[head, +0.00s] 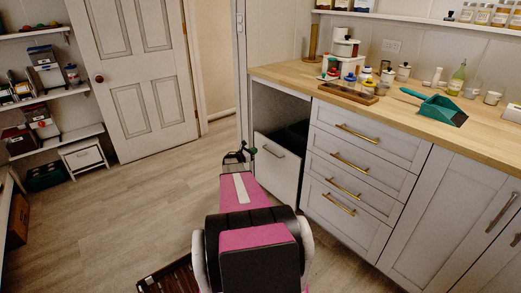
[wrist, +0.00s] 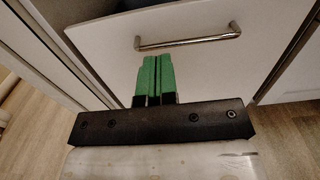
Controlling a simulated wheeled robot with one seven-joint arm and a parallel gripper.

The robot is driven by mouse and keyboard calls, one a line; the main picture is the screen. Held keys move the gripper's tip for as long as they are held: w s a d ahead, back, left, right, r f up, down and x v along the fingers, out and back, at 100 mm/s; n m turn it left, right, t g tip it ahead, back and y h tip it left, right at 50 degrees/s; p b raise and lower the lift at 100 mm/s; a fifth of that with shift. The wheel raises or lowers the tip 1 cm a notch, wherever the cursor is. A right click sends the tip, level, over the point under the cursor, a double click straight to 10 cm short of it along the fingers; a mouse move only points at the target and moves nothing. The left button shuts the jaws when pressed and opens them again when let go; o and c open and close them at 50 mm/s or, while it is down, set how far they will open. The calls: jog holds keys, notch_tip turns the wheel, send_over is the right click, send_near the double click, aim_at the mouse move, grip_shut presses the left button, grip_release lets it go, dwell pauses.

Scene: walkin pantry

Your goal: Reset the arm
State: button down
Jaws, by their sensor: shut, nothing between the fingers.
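My gripper (head: 250,150) is at the far end of my pink and black arm, low in front of the counter. In the wrist view its green fingers (wrist: 156,78) are together with nothing between them. They point at a white drawer front (wrist: 200,60) with a metal bar handle (wrist: 188,41). The fingertips show just below the handle and look apart from it, though the exact gap is hard to judge. In the head view this drawer front (head: 277,168) stands pulled out under the counter, with a dark inside behind it.
A wooden counter (head: 480,142) runs along the right, above closed drawers (head: 350,165) and cupboard doors. A white door (head: 140,75) and shelves stand at left. The floor (head: 130,205) left of my arm is mostly clear.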

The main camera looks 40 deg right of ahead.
jog(key=shift+a, duration=0.9)
jog(key=s+a+r+m+y, duration=0.3)
jog(key=s+a+m+y, duration=0.3)
jog(key=a, duration=1.2)
jog(key=s+a+r+m+y, duration=0.4)
jog(key=s+a, duration=0.7)
jog(key=a, duration=0.8)
jog(key=s+a+r+m+y, duration=0.4)
jog(key=s+a+m+y, duration=0.4)
jog(key=a, duration=1)
jog(key=shift+s+a+g, duration=0.2)
jog(key=shift+s+g, duration=0.1)
